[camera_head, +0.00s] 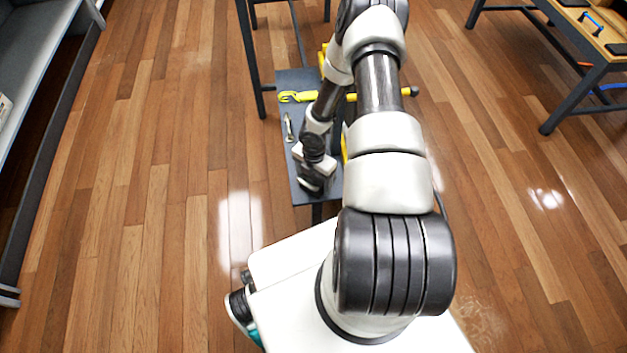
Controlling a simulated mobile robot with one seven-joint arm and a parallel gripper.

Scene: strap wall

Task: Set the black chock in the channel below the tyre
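My arm reaches away from my base over a narrow dark grey bench top (298,85). My gripper (311,184) points down at the near end of that top, small and dark in the view. I cannot make out the black chock, the channel or the tyre. My arm covers much of the bench's right side.
A yellow tool (298,97) and a small silver wrench (288,127) lie on the bench top. Yellow parts show behind my arm. A grey shelf (38,45) stands at left, and a wooden-topped table (590,35) at upper right. The wooden floor (150,190) between is clear.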

